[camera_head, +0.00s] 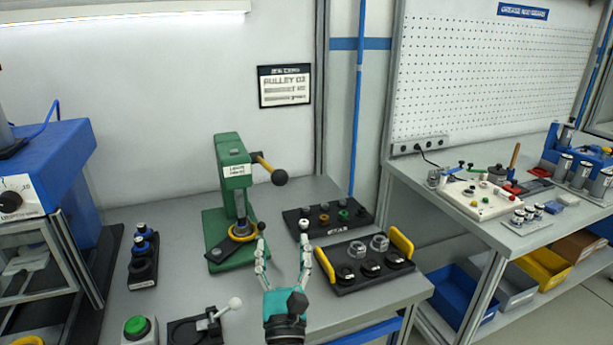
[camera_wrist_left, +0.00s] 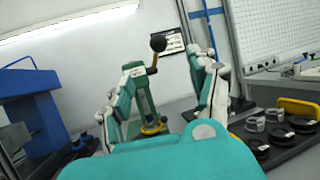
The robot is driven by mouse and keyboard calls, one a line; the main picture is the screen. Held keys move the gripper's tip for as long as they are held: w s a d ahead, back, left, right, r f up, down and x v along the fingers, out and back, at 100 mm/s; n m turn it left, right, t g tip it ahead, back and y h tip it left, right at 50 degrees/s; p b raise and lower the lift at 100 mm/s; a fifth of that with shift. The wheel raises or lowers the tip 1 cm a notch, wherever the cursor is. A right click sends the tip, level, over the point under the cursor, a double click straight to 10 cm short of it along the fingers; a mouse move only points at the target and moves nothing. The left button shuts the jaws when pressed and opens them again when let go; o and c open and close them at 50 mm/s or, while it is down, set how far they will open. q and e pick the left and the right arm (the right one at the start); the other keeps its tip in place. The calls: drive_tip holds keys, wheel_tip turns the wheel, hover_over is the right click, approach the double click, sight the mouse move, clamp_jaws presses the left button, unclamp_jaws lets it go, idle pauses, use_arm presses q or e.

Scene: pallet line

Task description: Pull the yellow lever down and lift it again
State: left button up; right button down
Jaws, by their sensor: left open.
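A green press (camera_head: 232,185) stands on the grey workbench. Its yellow lever (camera_head: 265,163) sticks out to the right near the top and ends in a dark round knob (camera_head: 280,177). The lever (camera_wrist_left: 153,62) and knob (camera_wrist_left: 158,43) also show in the left wrist view, between my fingers in the picture. A yellow ring (camera_head: 242,232) sits at the press's base. My left gripper (camera_head: 282,238) is open and empty in front of the press, lower in the picture than the knob and apart from it. My right gripper is not in view.
A black tray with yellow handles (camera_head: 400,243) lies right of my left gripper, with a smaller black tray (camera_head: 330,218) behind it. A green button (camera_head: 137,327) and a white-knobbed clamp (camera_head: 205,325) are at front left. A blue machine (camera_head: 60,155) stands left.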

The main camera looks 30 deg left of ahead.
sight(280, 185)
use_arm(q)
drive_tip(key=p+x, duration=0.4)
drive_tip(key=x, duration=1.2)
drive_tip(key=shift+w+a+r+p, duration=0.1)
drive_tip(key=shift+a+r+p, duration=0.05)
drive_tip(key=shift+a+p, duration=0.15)
drive_tip(key=shift+w+a+r, duration=0.1)
drive_tip(key=shift+w+a, duration=0.15)
drive_tip(key=shift+w, duration=0.15)
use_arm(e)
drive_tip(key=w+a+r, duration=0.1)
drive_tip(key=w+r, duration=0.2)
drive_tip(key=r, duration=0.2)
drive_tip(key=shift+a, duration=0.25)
use_arm(q)
clamp_jaws()
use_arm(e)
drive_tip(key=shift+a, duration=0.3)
use_arm(q)
drive_tip(key=shift+w, duration=0.1)
